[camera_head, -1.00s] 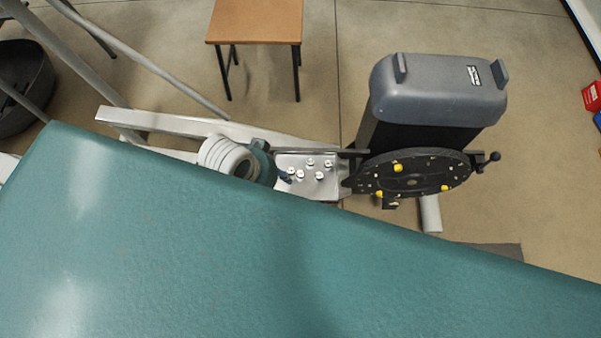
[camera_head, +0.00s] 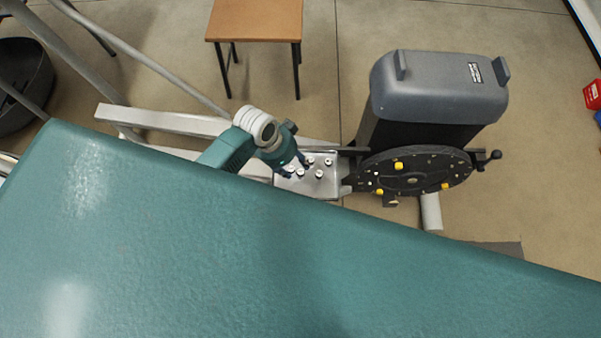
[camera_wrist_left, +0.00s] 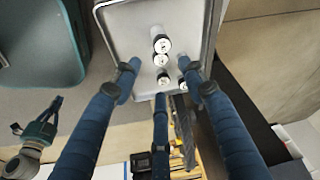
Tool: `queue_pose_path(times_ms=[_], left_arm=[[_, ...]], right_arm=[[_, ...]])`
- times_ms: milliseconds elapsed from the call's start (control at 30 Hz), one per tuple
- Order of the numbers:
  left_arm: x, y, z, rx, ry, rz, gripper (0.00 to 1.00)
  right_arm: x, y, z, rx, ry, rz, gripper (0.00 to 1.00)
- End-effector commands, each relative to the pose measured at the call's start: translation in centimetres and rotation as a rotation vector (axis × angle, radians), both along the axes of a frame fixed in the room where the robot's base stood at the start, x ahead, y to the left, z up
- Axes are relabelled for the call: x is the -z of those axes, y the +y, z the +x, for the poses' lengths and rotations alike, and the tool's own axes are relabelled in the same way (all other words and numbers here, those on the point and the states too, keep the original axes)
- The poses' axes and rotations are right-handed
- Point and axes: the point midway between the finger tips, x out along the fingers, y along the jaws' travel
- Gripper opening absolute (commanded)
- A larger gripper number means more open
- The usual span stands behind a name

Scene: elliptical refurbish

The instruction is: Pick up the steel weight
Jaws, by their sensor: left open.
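Several small steel weights, white-topped cylinders, stand on a metal tray (camera_head: 325,190). One weight (camera_head: 319,174) shows right of my left gripper (camera_head: 297,167), whose fingers reach over the tray's left part. In the left wrist view the three blue fingers are spread apart, and a steel weight (camera_wrist_left: 162,45) stands on the tray (camera_wrist_left: 120,20) beyond the fingertips. Another weight (camera_wrist_left: 163,79) shows between the fingers, apart from the side fingertips. No weight is visibly gripped. What seems to be my right gripper (camera_wrist_left: 32,124) shows small at the lower left of the left wrist view.
A black disc (camera_head: 415,172) with yellow knobs and a handle stands right of the tray, with a grey-topped unit (camera_head: 435,90) behind it. A grey beam (camera_head: 175,121) runs left of the tray. A wooden stool (camera_head: 255,20) stands farther back on open floor.

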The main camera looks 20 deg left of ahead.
Motion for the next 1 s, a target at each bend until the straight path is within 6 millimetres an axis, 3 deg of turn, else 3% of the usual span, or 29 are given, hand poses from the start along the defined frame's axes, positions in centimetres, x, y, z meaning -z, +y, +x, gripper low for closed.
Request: queue_pose_path(times_ms=[233,500,800,1000], left_arm=[[2.0,-0.5,0.4,-0.001,0.0,0.0,0.42],[5.7,-1.3,1.2,-0.002,0.0,0.0,0.42],[6.2,-1.3,1.3,-0.001,-0.001,0.001,0.42],[6.2,-1.3,1.3,-0.001,-0.001,0.001,0.04]], right_arm=[[0.2,0.0,0.0,0.0,0.001,0.0,0.0],[0.7,0.0,0.0,0.0,0.001,0.0,0.0],[0.7,0.0,0.0,0.001,0.001,0.0,0.0],[0.7,0.0,0.0,0.001,0.001,0.0,0.0]])
